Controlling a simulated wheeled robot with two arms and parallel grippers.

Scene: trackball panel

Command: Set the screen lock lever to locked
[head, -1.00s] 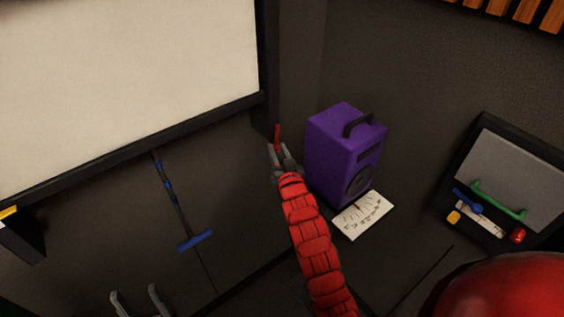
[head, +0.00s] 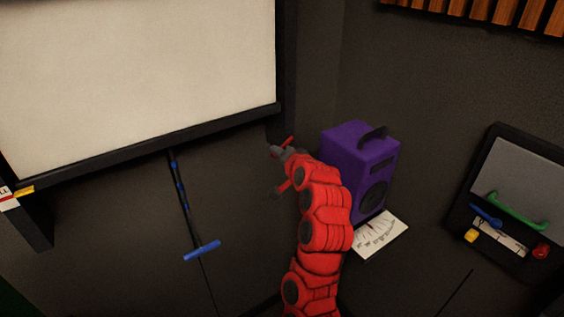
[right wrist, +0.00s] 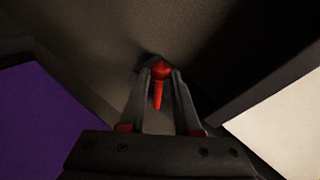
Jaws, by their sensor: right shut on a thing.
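The screen lock lever (head: 288,141) is a thin red handle beside the lower right corner of the screen frame. In the head view it slants up to the right. My right gripper (head: 276,150) is at the lever. In the right wrist view the red lever (right wrist: 160,88), with a rounded end, lies between the fingertips of my right gripper (right wrist: 160,76), which is shut on it. The lever's mount is mostly hidden by the fingers. My left gripper is not in view.
The white screen (head: 140,80) in its black frame fills the left. A purple speaker (head: 345,160) stands close right of my right arm, above a white dial card (head: 385,232). A blue T-handle (head: 202,250) hangs below the screen. A control panel (head: 510,165) is at the right.

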